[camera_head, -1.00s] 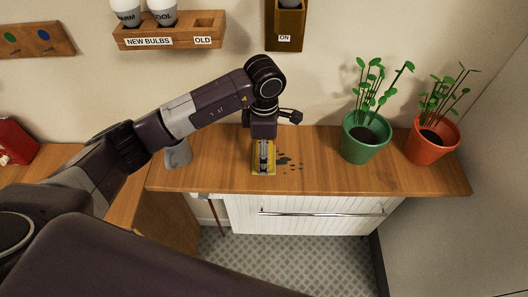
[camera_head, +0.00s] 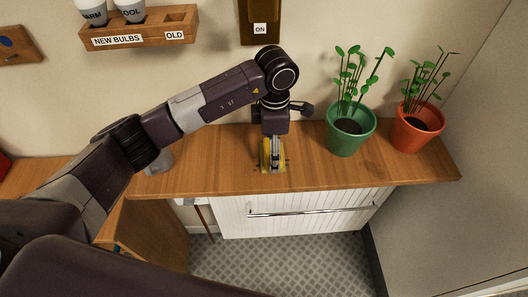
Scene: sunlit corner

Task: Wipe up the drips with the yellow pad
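The yellow pad (camera_head: 263,163) lies on the wooden counter (camera_head: 215,172), left of the green pot. My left gripper (camera_head: 274,163) points straight down on it, with yellow showing beside the fingers. It appears shut on the pad, though the fingertips are small and hard to make out. A few small dark drips (camera_head: 287,169) show close around the pad; the pad and gripper hide the wood beneath them. My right gripper is not in view.
A green pot (camera_head: 350,137) and a red-orange pot (camera_head: 416,133) with plants stand on the right of the counter. A grey object (camera_head: 159,161) stands at left, partly behind my arm. A bulb rack (camera_head: 140,30) and an "ON" switch box (camera_head: 260,20) are on the wall.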

